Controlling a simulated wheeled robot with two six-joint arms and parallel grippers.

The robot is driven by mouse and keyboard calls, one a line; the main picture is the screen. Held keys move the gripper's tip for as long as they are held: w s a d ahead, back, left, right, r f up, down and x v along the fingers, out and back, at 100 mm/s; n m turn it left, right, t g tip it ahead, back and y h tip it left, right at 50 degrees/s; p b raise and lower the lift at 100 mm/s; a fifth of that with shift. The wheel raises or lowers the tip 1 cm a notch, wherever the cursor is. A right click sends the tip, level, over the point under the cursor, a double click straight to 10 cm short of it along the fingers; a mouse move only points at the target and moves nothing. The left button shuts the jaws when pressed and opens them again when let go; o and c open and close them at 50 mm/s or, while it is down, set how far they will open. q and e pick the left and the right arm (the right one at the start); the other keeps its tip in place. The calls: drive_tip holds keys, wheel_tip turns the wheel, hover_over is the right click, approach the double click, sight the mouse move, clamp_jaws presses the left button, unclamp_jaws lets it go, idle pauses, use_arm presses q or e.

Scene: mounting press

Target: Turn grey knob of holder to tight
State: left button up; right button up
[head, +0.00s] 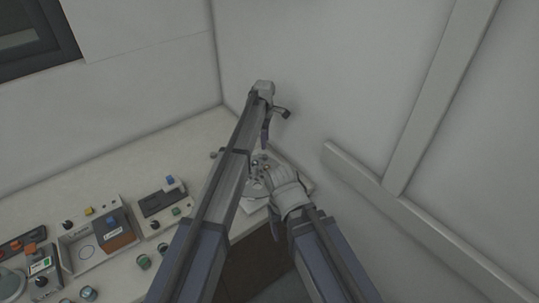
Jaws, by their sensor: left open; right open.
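A small device on a pale base plate (252,205) stands at the right end of the worktop, mostly hidden behind my two arms. It may be the holder; I cannot make out its grey knob for certain. My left gripper (275,120) is open and empty, high up in front of the wall corner, above and beyond the device. My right gripper (262,168) is open, low over the device and overlapping it in the picture. Whether its fingers touch any part of the device cannot be told.
The cream worktop (115,160) runs left along the wall. A wall rail (400,215) lies right.

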sight(265, 155)
use_arm(q)
drive_tip(key=shift+f+b, duration=3.85)
drive_tip(key=shift+f, duration=0.1)
drive_tip(key=shift+r, duration=0.1)
clamp_jaws()
